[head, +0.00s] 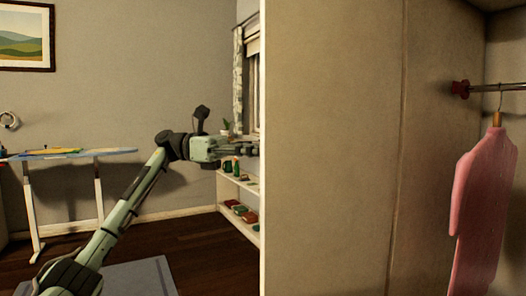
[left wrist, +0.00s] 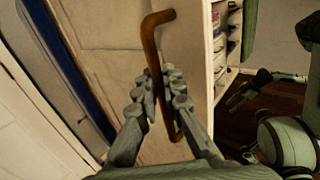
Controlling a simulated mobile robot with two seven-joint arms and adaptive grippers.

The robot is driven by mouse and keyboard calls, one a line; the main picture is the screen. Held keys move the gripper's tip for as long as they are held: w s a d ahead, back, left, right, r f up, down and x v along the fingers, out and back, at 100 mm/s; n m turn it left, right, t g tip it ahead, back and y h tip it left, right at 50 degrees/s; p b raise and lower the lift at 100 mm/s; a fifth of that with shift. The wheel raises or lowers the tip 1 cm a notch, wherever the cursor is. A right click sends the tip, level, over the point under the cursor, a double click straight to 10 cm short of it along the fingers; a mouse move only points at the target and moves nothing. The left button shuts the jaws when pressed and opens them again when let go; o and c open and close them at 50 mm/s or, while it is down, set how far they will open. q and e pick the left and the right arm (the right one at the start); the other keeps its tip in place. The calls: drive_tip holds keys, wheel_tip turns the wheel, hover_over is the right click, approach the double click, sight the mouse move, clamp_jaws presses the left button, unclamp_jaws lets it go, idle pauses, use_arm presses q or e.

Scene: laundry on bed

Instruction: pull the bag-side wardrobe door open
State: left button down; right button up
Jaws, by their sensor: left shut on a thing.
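A wardrobe door (head: 330,150) fills the middle of the head view as a tall beige panel. It stands open, with the wardrobe interior showing to its right. In the left wrist view, an orange-brown bar handle (left wrist: 153,55) is on a cream panel. My left gripper (left wrist: 160,100) is shut on this handle, with fingers on both sides of the bar. In the head view, my left gripper (head: 240,149) reaches the panel's left edge, and its fingertips are partly hidden there. A dark gripper, apparently my right one (left wrist: 243,93), shows small in the left wrist view; its jaws are unclear.
A pink garment (head: 483,200) hangs from a metal rail (head: 505,87) inside the wardrobe. An ironing board (head: 70,154) stands at the left of the head view. A low white shelf (head: 240,205) with small items stands behind my left arm. Dark floor between them is open.

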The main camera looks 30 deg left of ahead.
idle(0.3)
use_arm(q)
drive_tip(key=c, duration=1.6)
unclamp_jaws()
drive_tip(key=shift+w+d, duration=0.1)
drive_tip(key=a, duration=0.4)
drive_tip(key=s+a, duration=0.1)
drive_tip(key=a, duration=0.3)
drive_tip(key=s+a, duration=0.1)
drive_tip(key=a, duration=0.3)
drive_tip(key=shift+s, duration=0.2)
drive_tip(key=shift+d, duration=0.1)
